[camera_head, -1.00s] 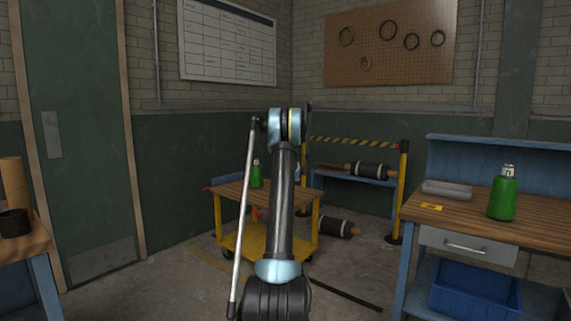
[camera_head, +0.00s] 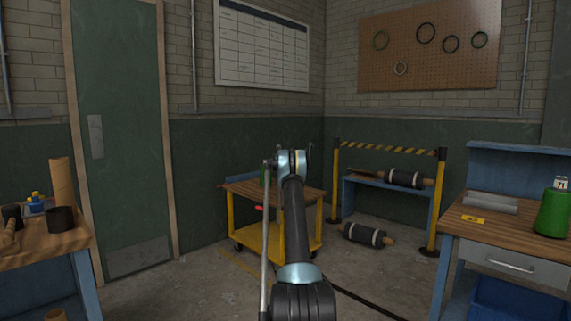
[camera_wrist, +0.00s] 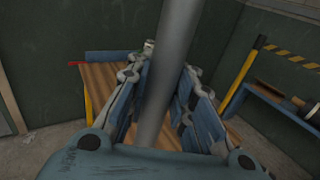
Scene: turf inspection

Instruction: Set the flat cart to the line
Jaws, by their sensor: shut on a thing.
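The flat cart (camera_head: 311,236), yellow with a brown wooden top, stands by the green wall beyond my arm. A green bottle (camera_head: 263,177) on it is mostly hidden. In the wrist view the cart's wooden top (camera_wrist: 100,80) shows below my gripper (camera_wrist: 170,72). My gripper is shut on a long grey pole (camera_wrist: 176,40), which also shows upright in the head view (camera_head: 266,240). The pole's lower end is out of view, so I cannot tell what it touches. A yellow line (camera_head: 238,263) marks the floor left of the cart, partly hidden.
A striped barrier (camera_head: 388,147) stands before a blue rack (camera_head: 348,200). A black roller (camera_head: 364,235) lies on the floor. A workbench (camera_head: 530,225) is at right, another table (camera_head: 60,245) at left. A dark strip (camera_head: 365,303) crosses the floor. Floor before the door (camera_head: 120,130) looks clear.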

